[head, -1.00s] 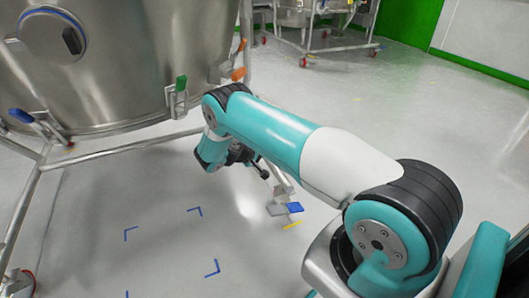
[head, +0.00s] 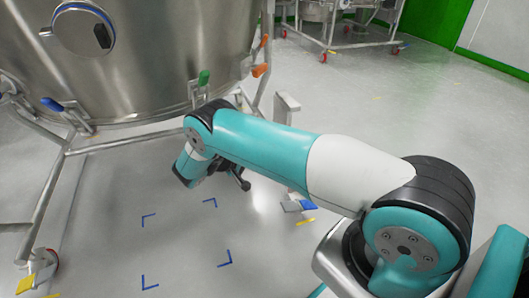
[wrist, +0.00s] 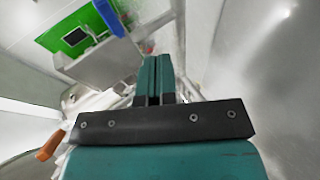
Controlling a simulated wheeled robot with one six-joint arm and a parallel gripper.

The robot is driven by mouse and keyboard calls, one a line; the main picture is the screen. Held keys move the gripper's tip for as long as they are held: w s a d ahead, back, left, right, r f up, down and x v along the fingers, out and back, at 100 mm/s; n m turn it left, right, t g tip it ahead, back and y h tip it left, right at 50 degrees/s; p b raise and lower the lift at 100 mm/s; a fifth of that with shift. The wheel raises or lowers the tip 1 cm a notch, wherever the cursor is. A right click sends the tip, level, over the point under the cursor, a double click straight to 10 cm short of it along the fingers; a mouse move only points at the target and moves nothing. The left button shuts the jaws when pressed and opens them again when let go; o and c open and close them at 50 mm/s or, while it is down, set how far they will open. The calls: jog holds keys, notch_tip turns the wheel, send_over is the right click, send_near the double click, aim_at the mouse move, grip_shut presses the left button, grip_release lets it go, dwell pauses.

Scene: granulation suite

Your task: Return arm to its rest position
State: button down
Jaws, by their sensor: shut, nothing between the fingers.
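My arm (head: 262,143) reaches from the lower right of the head view to the left, in front of a steel vessel, and bends downward at its far end. My gripper (wrist: 153,78) shows in the wrist view as two teal fingers pressed together beyond a dark bar. It is shut and holds nothing. In the head view the fingers cannot be made out clearly behind the arm's far end. The gripper appears to hang over open floor, clear of the vessel.
The steel vessel (head: 150,65) stands close at upper left on a tubular frame (head: 48,200) with castors. Blue corner marks (head: 224,258) lie on clear floor below. More wheeled equipment (head: 335,35) stands at the back; floor at right is free.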

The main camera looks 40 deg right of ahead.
jog(key=w+a+r+n+t+y+p, duration=0.1)
jog(key=a+r+y, duration=0.25)
jog(key=r, duration=0.35)
jog(key=w+a+r+y+p, duration=0.1)
jog(key=w+a+r+y, duration=0.1)
jog(key=a+r, duration=0.35)
jog(key=s+a+r+n+y, duration=0.1)
jog(key=s+a+r+y, duration=0.15)
jog(key=r, duration=0.35)
jog(key=s+a+r+n+y, duration=0.1)
jog(key=s+a+r, duration=0.3)
jog(key=r, duration=0.2)
jog(key=s+a+r+n+y+p, duration=0.1)
jog(key=s+a+r+n+y, duration=0.2)
jog(key=s+r, duration=0.5)
jog(key=s+a+r+n+g+y+p, duration=0.1)
jog(key=s+a+r+y+p, duration=0.2)
jog(key=s, duration=0.9)
jog(key=s+a+r+n+y, duration=0.2)
jog(key=s+a+r, duration=0.35)
jog(key=s, duration=0.45)
notch_tip(320, 180, up, 37)
jog(key=p, duration=3.7)
jog(key=shift+w+d, duration=0.25)
jog(key=shift+d, duration=0.15)
